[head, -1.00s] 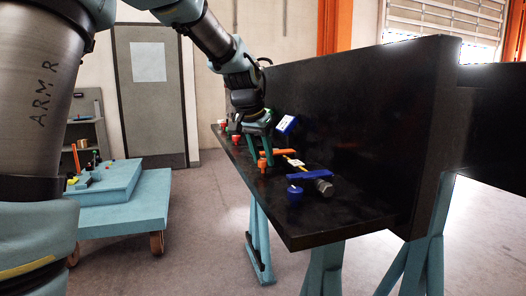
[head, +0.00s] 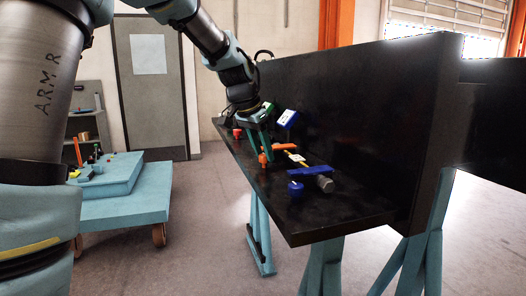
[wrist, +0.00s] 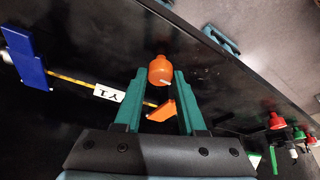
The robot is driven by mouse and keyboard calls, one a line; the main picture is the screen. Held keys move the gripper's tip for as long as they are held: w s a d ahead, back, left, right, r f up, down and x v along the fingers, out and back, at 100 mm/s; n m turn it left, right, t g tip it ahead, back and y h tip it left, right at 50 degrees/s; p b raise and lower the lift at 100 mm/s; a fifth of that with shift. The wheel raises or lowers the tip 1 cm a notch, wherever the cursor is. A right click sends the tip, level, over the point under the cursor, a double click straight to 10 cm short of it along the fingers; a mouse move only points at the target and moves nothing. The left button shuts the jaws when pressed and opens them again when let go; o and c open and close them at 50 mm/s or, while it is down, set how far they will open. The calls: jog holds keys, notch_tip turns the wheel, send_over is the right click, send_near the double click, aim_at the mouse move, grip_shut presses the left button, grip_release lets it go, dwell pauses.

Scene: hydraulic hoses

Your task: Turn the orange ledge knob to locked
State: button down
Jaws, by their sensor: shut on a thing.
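The orange ledge knob (head: 262,159) stands near the front edge of the black ledge (head: 300,222). In the wrist view the knob (wrist: 160,70) shows a short white mark on its near side. My gripper (head: 263,156) reaches down over it, with a teal finger on each side of the knob, and is shut on it. The fingers also frame the knob in the wrist view (wrist: 160,73). An orange bar handle (head: 286,146) lies just behind the knob, partly hidden by a finger. I see no lock marking that I can read.
A blue bar handle (head: 307,170) and a blue knob (head: 295,188) stand to the right. A yellow hose (wrist: 72,78) with a white tag (wrist: 108,92) runs between the handles. A red knob (head: 238,133) is further left. A black panel (head: 360,120) rises behind the ledge.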

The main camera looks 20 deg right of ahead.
jog(key=c, duration=0.5)
grip_release()
jog(key=shift+r, duration=0.1)
jog(key=b+v, duration=0.1)
jog(key=v, duration=0.9)
jog(key=shift+r, duration=0.3)
jog(key=shift+a, duration=0.15)
jog(key=a+f+n+y+p, duration=0.1)
jog(key=a+f+n, duration=0.4)
jog(key=a, duration=0.4)
jog(key=a+f+n+y+p, duration=0.1)
jog(key=a+f+n+y, duration=0.1)
jog(key=a+f, duration=0.6)
jog(key=s+a+f+n, duration=0.3)
jog(key=s+a+f, duration=0.1)
jog(key=a, duration=0.3)
jog(key=s+a+f+n+y+p, duration=0.1)
jog(key=s+a+f+n, duration=0.2)
jog(key=a, duration=0.5)
jog(key=shift+s+f+p, duration=0.3)
jog(key=shift+s+f, duration=0.35)
jog(key=shift+s, duration=0.55)
